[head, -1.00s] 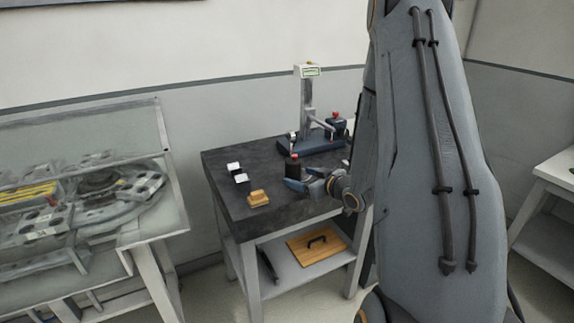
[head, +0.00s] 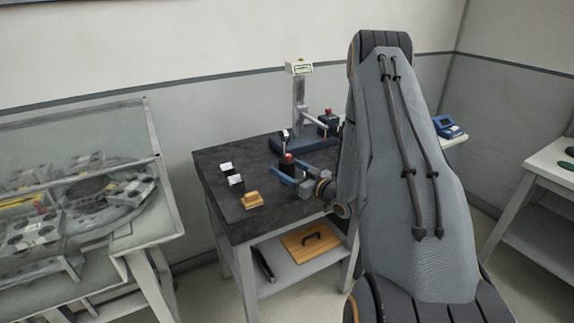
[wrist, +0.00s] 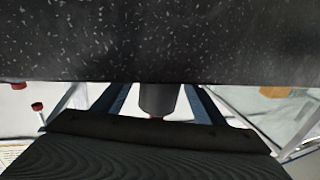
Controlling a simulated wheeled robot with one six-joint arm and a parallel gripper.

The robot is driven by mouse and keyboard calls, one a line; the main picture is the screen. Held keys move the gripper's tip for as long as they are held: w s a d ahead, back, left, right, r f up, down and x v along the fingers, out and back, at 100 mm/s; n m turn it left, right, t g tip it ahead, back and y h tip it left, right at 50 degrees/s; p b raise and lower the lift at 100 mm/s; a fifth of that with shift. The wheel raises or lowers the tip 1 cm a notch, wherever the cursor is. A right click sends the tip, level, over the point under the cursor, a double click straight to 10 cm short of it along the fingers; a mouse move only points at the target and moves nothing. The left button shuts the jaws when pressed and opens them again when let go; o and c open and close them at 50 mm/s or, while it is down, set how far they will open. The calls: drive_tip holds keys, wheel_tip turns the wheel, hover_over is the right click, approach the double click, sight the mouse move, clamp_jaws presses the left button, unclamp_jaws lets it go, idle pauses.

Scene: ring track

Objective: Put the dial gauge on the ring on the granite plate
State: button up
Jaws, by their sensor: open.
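The granite plate (head: 222,160) is the dark speckled top of a grey table; it also fills the upper part of the wrist view (wrist: 160,40). A dark cylinder with a red top (head: 287,164) stands on it. In the wrist view this cylinder (wrist: 158,97) lies between my blue fingers, with gaps on both sides. My gripper (head: 295,175) is open around it. A small white-faced round piece (head: 284,135) by the stand looks like a dial; I cannot tell for sure which thing is the dial gauge. No ring is clearly visible on the plate.
A measuring stand (head: 299,95) with a display rises at the plate's back; a red-knobbed block (head: 328,118) is beside it. White-topped blocks (head: 235,181) and a wooden block (head: 252,200) stand at left. A glass case (head: 90,180) is further left.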

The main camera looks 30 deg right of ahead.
sight(285, 141)
drive_tip(key=shift+w+a, duration=0.1)
drive_tip(key=shift+w, duration=0.3)
drive_tip(key=c, duration=1.6)
drive_tip(key=shift+r, duration=0.1)
drive_tip(key=shift+r+b, duration=1.2)
drive_tip(key=shift+r, duration=3.75)
